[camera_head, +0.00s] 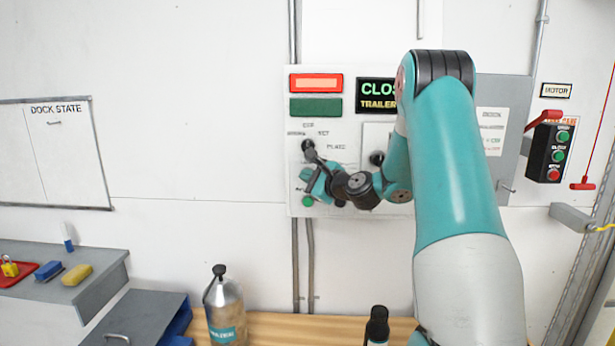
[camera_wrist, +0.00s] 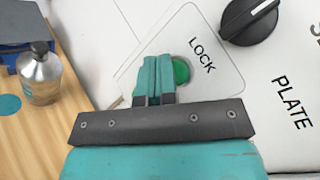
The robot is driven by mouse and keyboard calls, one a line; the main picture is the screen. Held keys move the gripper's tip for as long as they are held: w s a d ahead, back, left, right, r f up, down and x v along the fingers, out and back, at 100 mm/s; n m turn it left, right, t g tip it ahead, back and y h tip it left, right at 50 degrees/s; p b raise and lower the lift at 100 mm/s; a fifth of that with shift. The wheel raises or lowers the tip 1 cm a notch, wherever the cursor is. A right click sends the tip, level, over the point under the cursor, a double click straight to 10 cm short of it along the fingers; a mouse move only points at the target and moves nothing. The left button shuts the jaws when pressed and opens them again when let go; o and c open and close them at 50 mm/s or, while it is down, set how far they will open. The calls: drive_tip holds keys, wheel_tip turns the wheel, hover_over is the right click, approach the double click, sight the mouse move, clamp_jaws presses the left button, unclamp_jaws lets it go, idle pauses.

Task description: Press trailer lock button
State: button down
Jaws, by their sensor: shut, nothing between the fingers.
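The trailer lock button is a round green button (camera_wrist: 181,70) beside the word LOCK on a white plate in the wrist view. It also shows in the head view (camera_head: 308,201) at the lower left of the control panel (camera_head: 340,205). My gripper (camera_wrist: 155,62) is shut and empty, its teal fingertips just left of the button and partly overlapping its edge in the wrist view. Whether they touch it cannot be told. In the head view my gripper (camera_head: 308,183) is at the panel, close above the button.
A black selector knob (camera_wrist: 248,20) marked PLATE is right of the button. A red lamp (camera_head: 316,83), a green lamp (camera_head: 316,107) and a CLOSED TRAILER display (camera_head: 376,95) are above. A steel bottle (camera_head: 223,308) stands on the wooden bench (camera_head: 280,328) below.

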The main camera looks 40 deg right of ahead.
drive_tip(key=shift+w+d, duration=0.25)
drive_tip(key=shift+d, duration=0.05)
idle(0.4)
drive_tip(key=shift+a, duration=0.1)
drive_tip(key=shift+s+a, duration=0.55)
idle(0.3)
drive_tip(key=s+a+b, duration=0.1)
drive_tip(key=a, duration=0.1)
drive_tip(key=s+a+b, duration=0.1)
drive_tip(key=s, duration=0.1)
drive_tip(key=shift+s+a, duration=0.15)
drive_tip(key=shift+a, duration=0.2)
drive_tip(key=shift+a, duration=0.1)
idle(0.3)
